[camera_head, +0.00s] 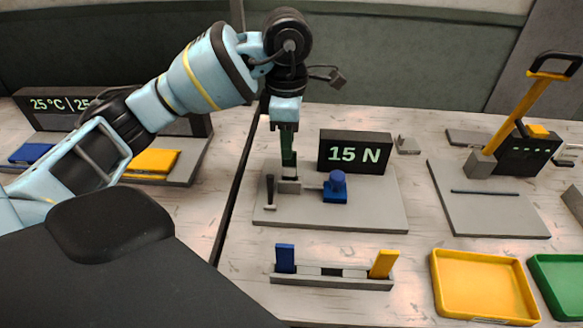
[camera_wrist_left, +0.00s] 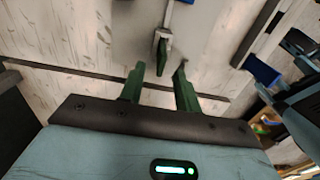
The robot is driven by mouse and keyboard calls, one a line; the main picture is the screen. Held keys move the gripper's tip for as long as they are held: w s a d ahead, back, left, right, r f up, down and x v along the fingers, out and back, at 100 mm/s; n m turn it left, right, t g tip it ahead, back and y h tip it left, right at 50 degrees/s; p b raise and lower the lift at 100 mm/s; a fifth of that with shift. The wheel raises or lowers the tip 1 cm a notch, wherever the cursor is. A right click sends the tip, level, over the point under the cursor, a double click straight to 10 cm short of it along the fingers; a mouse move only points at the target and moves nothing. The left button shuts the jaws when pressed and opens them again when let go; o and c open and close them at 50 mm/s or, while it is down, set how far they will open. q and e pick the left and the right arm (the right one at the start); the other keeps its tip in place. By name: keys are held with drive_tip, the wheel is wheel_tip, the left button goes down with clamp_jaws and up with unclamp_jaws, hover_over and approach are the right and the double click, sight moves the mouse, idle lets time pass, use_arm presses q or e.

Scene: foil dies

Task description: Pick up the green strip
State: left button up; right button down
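The green strip (camera_head: 289,158) appears to stand upright in the grey clamp of the tester plate, below my left gripper (camera_head: 288,136). In the left wrist view the strip (camera_wrist_left: 162,53) shows narrow and green beyond the gap between the fingertips. My left gripper (camera_wrist_left: 161,70) points down with its two dark green fingers apart and nothing visible between them. In the head view, the strip and the fingers overlap, and their border is hard to tell. My right gripper is not in view.
A "15 N" display (camera_head: 355,152) and a blue knob (camera_head: 336,186) stand close right of the clamp. A rack (camera_head: 333,281) in front holds a blue strip (camera_head: 285,258) and a yellow strip (camera_head: 383,263). Yellow (camera_head: 484,287) and green (camera_head: 562,283) trays lie at the right.

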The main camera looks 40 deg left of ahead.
sight(290, 166)
use_arm(q)
drive_tip(key=shift+f, duration=1.45)
wheel_tip(290, 166, down, 4)
drive_tip(key=shift+d+f, duration=0.1)
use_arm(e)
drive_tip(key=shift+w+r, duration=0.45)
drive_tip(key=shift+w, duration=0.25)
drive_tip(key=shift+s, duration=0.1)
use_arm(q)
clamp_jaws()
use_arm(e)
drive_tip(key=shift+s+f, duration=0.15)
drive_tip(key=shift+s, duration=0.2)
